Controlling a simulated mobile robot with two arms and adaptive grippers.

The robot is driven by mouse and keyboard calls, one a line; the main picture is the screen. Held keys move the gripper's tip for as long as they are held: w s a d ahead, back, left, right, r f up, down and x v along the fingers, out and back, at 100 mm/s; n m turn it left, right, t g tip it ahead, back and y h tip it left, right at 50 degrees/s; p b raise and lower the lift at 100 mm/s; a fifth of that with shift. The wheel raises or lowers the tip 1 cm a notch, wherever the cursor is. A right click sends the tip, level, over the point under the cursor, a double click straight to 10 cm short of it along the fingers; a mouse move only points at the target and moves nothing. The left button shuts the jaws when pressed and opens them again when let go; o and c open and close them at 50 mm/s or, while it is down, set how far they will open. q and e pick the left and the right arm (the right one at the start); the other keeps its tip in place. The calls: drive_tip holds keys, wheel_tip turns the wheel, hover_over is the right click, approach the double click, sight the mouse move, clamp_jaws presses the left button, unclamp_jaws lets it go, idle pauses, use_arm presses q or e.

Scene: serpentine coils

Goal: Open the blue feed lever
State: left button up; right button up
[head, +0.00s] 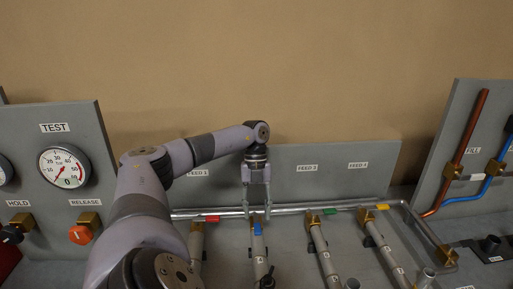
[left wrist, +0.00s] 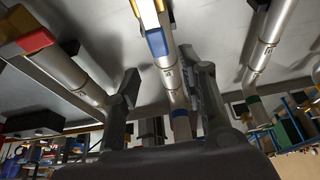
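The blue feed lever (head: 258,229) sits at the top of the second feed pipe from the left on the bench. It shows in the left wrist view as a blue block (left wrist: 157,42) with a brass part beside it. My left gripper (head: 257,213) points down just behind the blue lever, its two fingers apart. In the left wrist view the fingers (left wrist: 168,80) stand on either side of the blue-banded pipe, with nothing clearly gripped. Whether a finger touches the pipe cannot be told. My right gripper is not in view.
Neighbouring feed pipes carry red (head: 207,219), green (head: 330,211) and yellow (head: 381,207) levers. A silver pipe (head: 300,208) runs along the back. A gauge panel (head: 70,140) stands at the left and a FILL panel (head: 460,150) at the right.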

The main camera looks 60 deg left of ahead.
sight(256, 219)
use_arm(q)
drive_tip(key=v, duration=0.7)
drive_tip(key=shift+r, duration=0.1)
